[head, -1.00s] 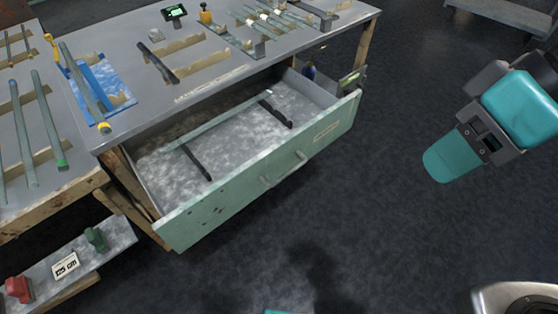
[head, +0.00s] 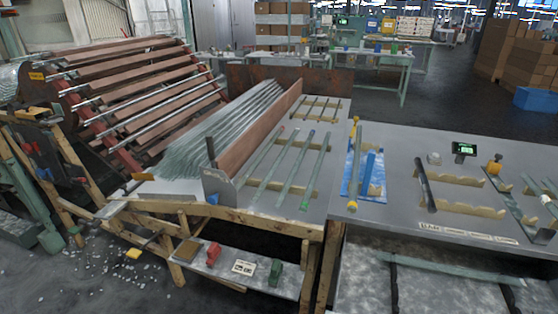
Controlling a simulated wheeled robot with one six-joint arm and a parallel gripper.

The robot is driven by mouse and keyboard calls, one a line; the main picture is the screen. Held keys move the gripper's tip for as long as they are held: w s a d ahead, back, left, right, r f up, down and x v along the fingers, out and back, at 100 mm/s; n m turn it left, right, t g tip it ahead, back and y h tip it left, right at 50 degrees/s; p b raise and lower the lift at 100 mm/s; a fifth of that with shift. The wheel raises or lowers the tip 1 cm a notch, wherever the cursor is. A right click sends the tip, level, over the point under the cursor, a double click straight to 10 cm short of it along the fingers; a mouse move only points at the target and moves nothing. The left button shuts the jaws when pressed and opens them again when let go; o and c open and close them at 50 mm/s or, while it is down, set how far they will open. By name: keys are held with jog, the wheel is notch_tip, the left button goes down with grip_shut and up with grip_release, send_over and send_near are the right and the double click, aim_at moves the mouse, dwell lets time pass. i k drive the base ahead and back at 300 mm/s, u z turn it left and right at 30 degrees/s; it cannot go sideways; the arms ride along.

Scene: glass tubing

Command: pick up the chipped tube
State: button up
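Several glass tubes are in view, and I cannot tell from here which one is chipped. Three lie side by side on notched wooden rests on the left bench: a left tube (head: 262,166), a middle tube (head: 288,172) and a right tube (head: 316,172) with a green near end. A tube with yellow ends (head: 356,158) lies at the blue mat (head: 370,160). Another tube (head: 450,267) lies across dark supports in the open drawer at the lower right. A bundle of many tubes (head: 225,125) lies on the sloped feed. My gripper is out of view.
A roller conveyor (head: 140,85) stands at the back left. A brown board (head: 262,125) divides the bundle from the rests. A low shelf (head: 235,262) holds red and green blocks and a card. Shards litter the left floor.

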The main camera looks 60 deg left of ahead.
aim_at(257, 194)
jog(key=u, duration=2.05)
